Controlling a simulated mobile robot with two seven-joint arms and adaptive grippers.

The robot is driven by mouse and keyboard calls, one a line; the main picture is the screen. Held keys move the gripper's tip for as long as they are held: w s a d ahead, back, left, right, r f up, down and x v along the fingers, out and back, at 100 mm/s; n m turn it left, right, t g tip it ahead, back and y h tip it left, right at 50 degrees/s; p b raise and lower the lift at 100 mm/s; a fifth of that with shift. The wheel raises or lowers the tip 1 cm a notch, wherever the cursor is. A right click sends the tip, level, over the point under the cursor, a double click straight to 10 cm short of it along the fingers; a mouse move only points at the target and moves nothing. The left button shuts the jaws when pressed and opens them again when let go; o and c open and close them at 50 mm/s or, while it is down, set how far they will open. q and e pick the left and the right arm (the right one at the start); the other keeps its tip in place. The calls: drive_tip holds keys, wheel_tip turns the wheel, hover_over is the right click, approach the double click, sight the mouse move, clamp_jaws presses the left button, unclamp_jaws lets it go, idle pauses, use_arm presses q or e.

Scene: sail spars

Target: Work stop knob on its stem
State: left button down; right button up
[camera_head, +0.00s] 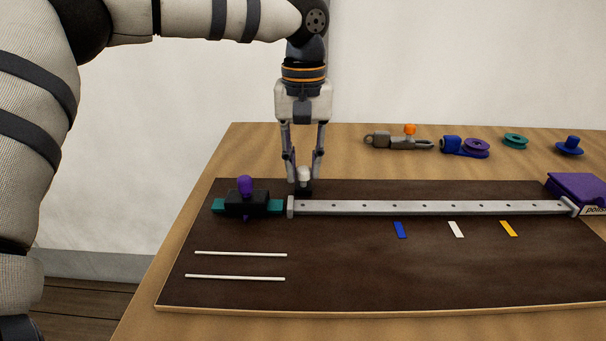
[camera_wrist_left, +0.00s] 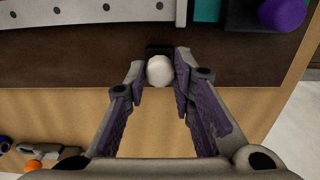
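A pale round knob (camera_head: 304,174) stands on a small black base (camera_head: 304,190) behind the left end of the grey rail. It also shows in the left wrist view (camera_wrist_left: 160,71), with the black base (camera_wrist_left: 159,50) just beyond it. My left gripper (camera_head: 304,183) points straight down, one finger on each side of the knob. In the left wrist view its fingertips (camera_wrist_left: 160,66) are very close to the knob's sides. I cannot tell whether they touch it. The knob hides any stem under it. My right gripper is out of view.
The grey rail (camera_head: 430,208) runs along the dark board (camera_head: 350,270). A black block with a purple knob (camera_head: 245,186) sits left of it. White rods (camera_head: 240,254) lie in front. Several fittings (camera_head: 465,148) line the back, and a purple box (camera_head: 577,188) stands right.

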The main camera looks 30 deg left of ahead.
use_arm(q)
drive_tip(key=shift+r, duration=0.65)
drive_tip(key=c, duration=1.3)
unclamp_jaws()
wheel_tip(320, 180, up, 12)
